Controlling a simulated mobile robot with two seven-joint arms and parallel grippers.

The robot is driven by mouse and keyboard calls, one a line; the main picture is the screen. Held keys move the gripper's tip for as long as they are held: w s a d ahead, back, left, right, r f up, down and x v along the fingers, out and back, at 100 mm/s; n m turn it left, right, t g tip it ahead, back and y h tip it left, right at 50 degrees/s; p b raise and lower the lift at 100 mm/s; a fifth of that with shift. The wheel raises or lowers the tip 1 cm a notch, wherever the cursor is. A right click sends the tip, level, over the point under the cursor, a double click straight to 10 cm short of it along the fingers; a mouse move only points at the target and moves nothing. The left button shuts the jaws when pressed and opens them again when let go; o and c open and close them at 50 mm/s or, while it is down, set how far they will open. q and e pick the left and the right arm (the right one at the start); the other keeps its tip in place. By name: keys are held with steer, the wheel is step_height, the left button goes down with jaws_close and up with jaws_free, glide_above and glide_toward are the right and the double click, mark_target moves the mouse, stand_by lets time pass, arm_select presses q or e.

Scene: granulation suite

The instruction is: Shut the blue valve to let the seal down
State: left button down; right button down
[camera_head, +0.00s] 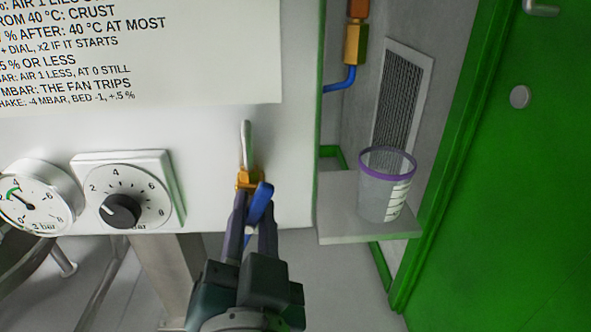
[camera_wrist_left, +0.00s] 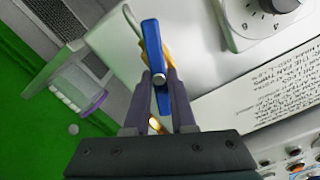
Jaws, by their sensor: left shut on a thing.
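The blue valve lever (camera_head: 261,203) sits on a small brass valve body (camera_head: 246,178) on the front of the white panel, below a short pale pipe (camera_head: 246,143). My left gripper (camera_head: 253,212) is shut on the blue lever, with its dark fingers on either side of it. In the head view the lever slants from upper right to lower left. In the left wrist view the blue lever (camera_wrist_left: 152,45) runs up between and beyond the fingertips (camera_wrist_left: 161,80), with brass partly hidden behind it. My right gripper is not in view.
Left of the valve are a black dial knob (camera_head: 121,211) and a round bar gauge (camera_head: 37,197). A printed notice (camera_head: 130,60) hangs above. A clear purple-rimmed cup (camera_head: 385,187) stands on a grey ledge (camera_head: 345,229) at right, near a green door (camera_head: 520,180).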

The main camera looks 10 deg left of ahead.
arm_select(q)
steer(key=m, duration=0.1)
steer(key=m+b, duration=0.1)
steer(key=shift+d+f+m, duration=0.1)
steer(key=shift+f+m, duration=0.15)
steer(key=shift+m, duration=0.15)
steer(key=m, duration=0.2)
steer(key=shift+m, duration=0.4)
steer(key=m, duration=0.3)
steer(key=shift+d+f+b, duration=0.1)
steer(key=shift+f+b, duration=0.05)
steer(key=shift+b, duration=0.15)
steer(key=shift+f+m, duration=0.15)
steer(key=shift+m, duration=1.55)
steer(key=c, duration=0.8)
jaws_free()
steer(key=shift+o, duration=0.2)
steer(key=v, duration=1)
steer(key=shift+p, duration=0.3)
